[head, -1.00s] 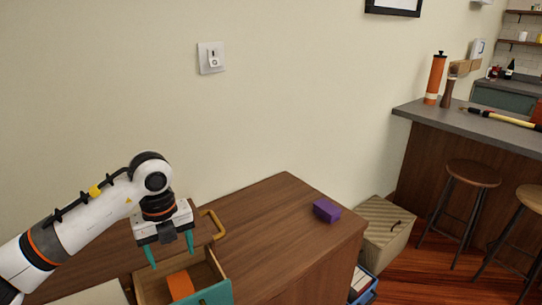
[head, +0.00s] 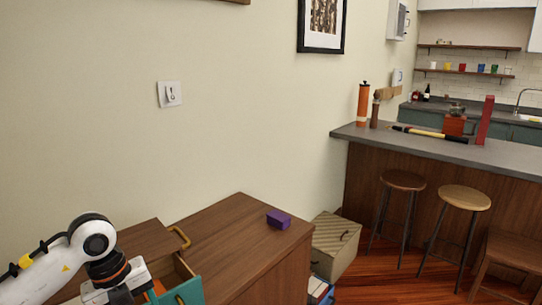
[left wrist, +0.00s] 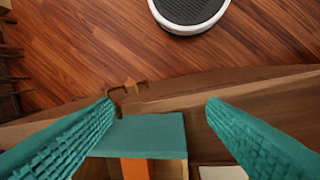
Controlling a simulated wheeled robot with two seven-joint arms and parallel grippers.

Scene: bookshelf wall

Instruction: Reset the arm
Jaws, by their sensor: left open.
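My left gripper shows in the left wrist view (left wrist: 160,105) with its two teal fingers spread apart and nothing between them. My right gripper is not in view.
A purple box (head: 278,219) sits on the brown cabinet top (head: 222,232). A striped box (head: 335,240) stands on the floor to its right. Stools (head: 403,182) stand by a counter (head: 440,142) farther right. The wall is at the back.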

